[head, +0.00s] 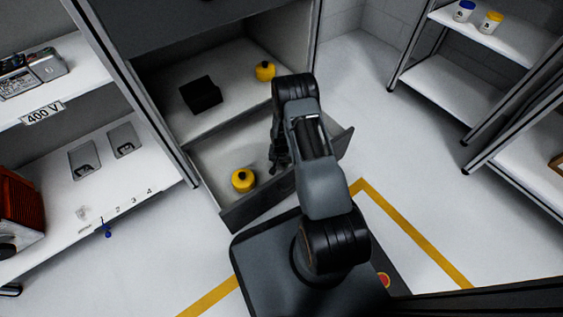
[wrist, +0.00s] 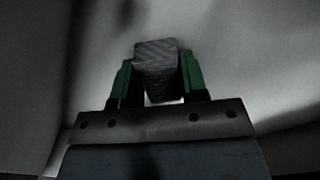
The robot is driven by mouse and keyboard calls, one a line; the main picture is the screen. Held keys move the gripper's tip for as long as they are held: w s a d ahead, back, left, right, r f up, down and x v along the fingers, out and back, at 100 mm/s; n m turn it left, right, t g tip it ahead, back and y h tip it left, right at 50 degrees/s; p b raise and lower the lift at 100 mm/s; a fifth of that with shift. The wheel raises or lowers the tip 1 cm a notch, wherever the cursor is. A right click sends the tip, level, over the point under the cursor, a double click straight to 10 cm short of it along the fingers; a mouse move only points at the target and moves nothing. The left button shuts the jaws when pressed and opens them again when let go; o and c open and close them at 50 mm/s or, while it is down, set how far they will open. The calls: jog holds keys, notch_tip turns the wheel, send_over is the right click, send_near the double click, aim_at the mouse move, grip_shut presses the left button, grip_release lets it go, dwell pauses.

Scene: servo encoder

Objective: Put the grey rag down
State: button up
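The grey rag (wrist: 156,56) shows in the wrist view as a small ribbed grey piece between the two green-padded fingers of my gripper (wrist: 156,76). Both fingers appear to press on its sides, so my gripper is shut on it. In the head view, my gripper (head: 276,165) points down over the right part of an open drawer (head: 215,170). I cannot make out the rag in the head view; my arm hides it. The height of the rag above the drawer floor is hard to tell.
A yellow round object (head: 243,180) lies in the drawer, left of my gripper. Another yellow one (head: 265,71) and a black box (head: 201,95) sit on the cabinet surface behind. Shelves (head: 75,190) stand left, and a rack (head: 455,85) stands right. The drawer's left-middle floor is clear.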

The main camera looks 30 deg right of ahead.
jog(key=o, duration=0.4)
jog(key=shift+o, duration=0.2)
notch_tip(320, 180, up, 26)
jog(key=a+n+p, duration=0.2)
jog(key=a+p, duration=0.1)
jog(key=p, duration=0.2)
jog(key=s+a+r+n+t, duration=0.1)
jog(key=s+a+r+n, duration=0.1)
jog(key=s+r, duration=0.7)
jog(key=s+a+r+n+t, duration=0.1)
jog(key=s+a+r, duration=0.3)
jog(key=s+r, duration=0.5)
jog(key=shift+a+r+n+t, duration=0.3)
jog(key=shift+r+n, duration=0.6)
jog(key=shift+r, duration=0.15)
